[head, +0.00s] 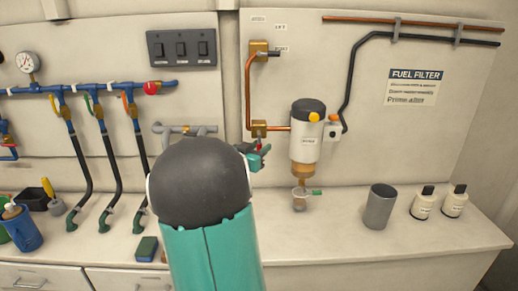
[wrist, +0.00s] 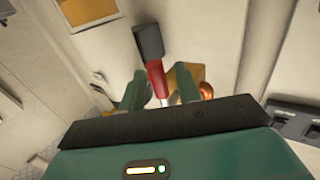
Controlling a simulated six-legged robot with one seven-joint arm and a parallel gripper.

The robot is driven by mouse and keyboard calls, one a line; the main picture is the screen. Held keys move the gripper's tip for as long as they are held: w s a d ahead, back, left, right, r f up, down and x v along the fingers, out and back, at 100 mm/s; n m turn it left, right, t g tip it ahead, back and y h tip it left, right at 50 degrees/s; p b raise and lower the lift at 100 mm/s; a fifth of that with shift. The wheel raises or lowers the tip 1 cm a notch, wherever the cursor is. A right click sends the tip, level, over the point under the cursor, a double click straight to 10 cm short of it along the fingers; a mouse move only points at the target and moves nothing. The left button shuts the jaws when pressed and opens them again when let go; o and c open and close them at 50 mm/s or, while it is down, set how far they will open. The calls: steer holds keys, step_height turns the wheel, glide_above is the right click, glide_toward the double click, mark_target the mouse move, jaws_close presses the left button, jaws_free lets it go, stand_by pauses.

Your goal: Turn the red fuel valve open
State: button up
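The red fuel valve shows in the head view as a small red lever (head: 258,145) below the lower brass valve body (head: 259,129), partly hidden by my arm. In the wrist view the red lever (wrist: 155,75) ends in a dark grip and runs between my fingers. The brass body (wrist: 200,75) shows behind the right finger. My gripper (wrist: 159,82) is open, with one green finger on each side of the lever. A gap shows at the left finger; contact at the right finger is unclear. In the head view my gripper (head: 257,157) is mostly hidden.
An upper brass valve (head: 259,49) sits above on the copper line. The fuel filter (head: 306,130) hangs close to the right, over a small cup (head: 300,199). A grey cup (head: 379,207) and two white bottles stand on the counter. Blue pipework (head: 95,89) is left.

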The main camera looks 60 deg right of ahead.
jaws_close()
steer(key=shift+s+d+n+h, duration=0.1)
steer(key=shift+s+n+h, duration=0.25)
steer(key=shift+n, duration=0.35)
steer(key=shift+w, duration=0.1)
jaws_free()
